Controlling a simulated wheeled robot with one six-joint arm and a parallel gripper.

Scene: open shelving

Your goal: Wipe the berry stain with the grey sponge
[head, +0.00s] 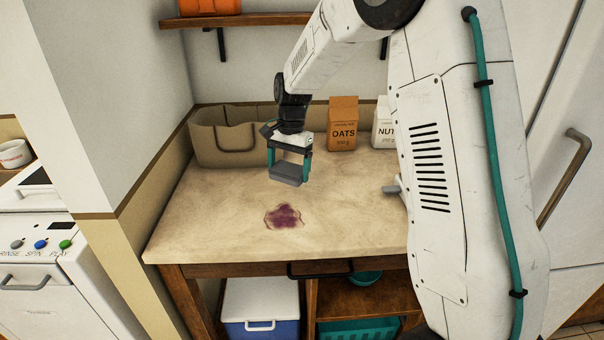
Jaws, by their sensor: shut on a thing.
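The berry stain (284,216) is a dark purple patch on the beige countertop (200,225), near its front middle. My gripper (289,168) points down and is shut on the grey sponge (288,174). The sponge appears to be held above the counter, behind the stain in the picture. Nothing covers the stain.
A beige fabric bin (222,142) stands at the back left. An OATS box (342,124) and a white NUT carton (384,124) stand along the back wall. A wooden shelf (240,20) hangs above. The counter around the stain is clear; my arm hides its right part.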

